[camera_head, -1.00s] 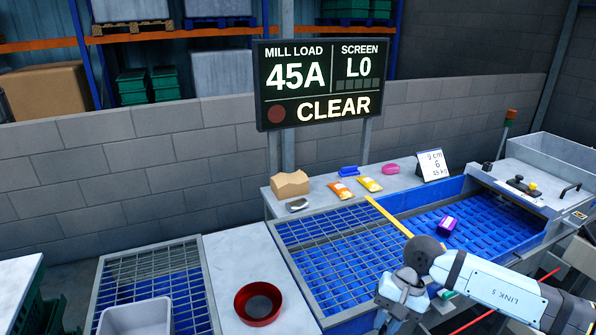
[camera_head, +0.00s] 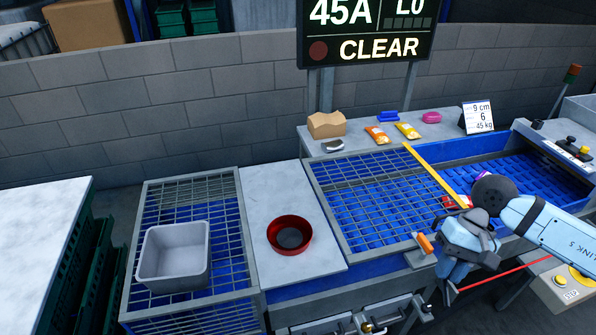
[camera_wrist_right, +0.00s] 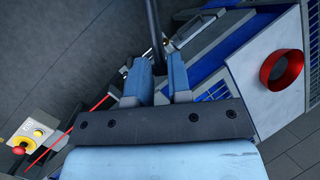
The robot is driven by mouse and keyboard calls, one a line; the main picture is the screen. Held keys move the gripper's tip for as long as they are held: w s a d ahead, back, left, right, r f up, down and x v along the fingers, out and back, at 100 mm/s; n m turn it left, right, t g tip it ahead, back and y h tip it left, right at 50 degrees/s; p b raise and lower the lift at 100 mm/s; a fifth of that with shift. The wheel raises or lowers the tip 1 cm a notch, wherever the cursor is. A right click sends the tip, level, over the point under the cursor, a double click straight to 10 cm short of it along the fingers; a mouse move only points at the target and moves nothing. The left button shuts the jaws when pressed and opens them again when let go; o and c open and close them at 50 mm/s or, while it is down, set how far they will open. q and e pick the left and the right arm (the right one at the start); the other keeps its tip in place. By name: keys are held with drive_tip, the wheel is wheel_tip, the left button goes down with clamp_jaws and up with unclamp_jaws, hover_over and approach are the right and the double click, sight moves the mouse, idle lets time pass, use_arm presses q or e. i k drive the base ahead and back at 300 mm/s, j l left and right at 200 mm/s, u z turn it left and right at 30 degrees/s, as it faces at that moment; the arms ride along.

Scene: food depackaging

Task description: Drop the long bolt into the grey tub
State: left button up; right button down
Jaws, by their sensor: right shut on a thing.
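The grey tub (camera_head: 172,284) stands upright on the left blue grid in the head view, and its visible inside looks empty. My right gripper (camera_wrist_right: 158,82) is shut on a long dark rod, the long bolt (camera_wrist_right: 153,32), which sticks out beyond the fingers in the right wrist view. In the head view my right gripper (camera_head: 450,278) hangs at the front edge of the bench, well to the right of the tub. The bolt is hard to make out there. My left gripper is not in view.
A red bowl (camera_head: 289,251) sits on the pale worktop (camera_head: 262,198) between the tub and my right gripper; it also shows in the right wrist view (camera_wrist_right: 264,72). A yellow bar (camera_head: 428,170) crosses the large grid. Small packets lie along the back ledge.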

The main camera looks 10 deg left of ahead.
sight(199, 269)
drive_tip(key=u, duration=1.05)
drive_tip(key=i+l+u, duration=0.2)
drive_tip(key=u, duration=0.2)
drive_tip(key=i+l+u, duration=0.1)
drive_tip(key=l+u, duration=0.15)
drive_tip(key=u, duration=0.15)
